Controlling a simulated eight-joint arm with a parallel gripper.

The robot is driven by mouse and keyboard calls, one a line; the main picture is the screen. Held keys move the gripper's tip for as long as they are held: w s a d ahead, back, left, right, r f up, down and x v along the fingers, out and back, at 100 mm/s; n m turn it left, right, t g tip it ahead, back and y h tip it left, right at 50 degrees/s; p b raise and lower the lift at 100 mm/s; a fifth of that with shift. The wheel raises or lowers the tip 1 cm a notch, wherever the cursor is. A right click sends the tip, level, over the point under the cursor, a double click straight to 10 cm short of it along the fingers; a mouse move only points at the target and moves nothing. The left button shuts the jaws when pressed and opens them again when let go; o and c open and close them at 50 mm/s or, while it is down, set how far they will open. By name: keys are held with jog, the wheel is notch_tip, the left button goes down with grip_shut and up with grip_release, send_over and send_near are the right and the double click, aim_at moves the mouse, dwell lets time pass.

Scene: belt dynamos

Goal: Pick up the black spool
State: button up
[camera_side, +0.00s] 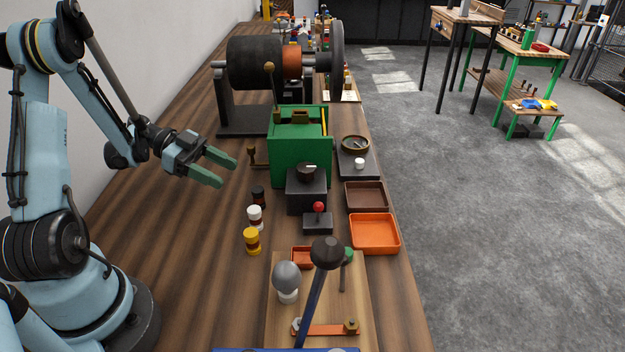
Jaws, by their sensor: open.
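The black spool (258,196) is a small dark cylinder standing upright on the wooden bench. It is at the far end of a short row with a white spool (255,217) and a yellow spool (252,241). My gripper (227,170) has green fingers that are apart, with nothing between them. It is to the left of the black spool and appears above the bench, clear of the spool. Its exact height is hard to tell from this view.
A green box (299,148) and a black block (306,191) stand right of the spools. A red-knobbed control (318,220), a brown tray (366,195) and an orange tray (375,233) lie further right. The bench left of the spools is clear.

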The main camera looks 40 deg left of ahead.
aim_at(255, 188)
jog(key=x, duration=0.7)
jog(key=shift+d, duration=0.1)
grip_shut()
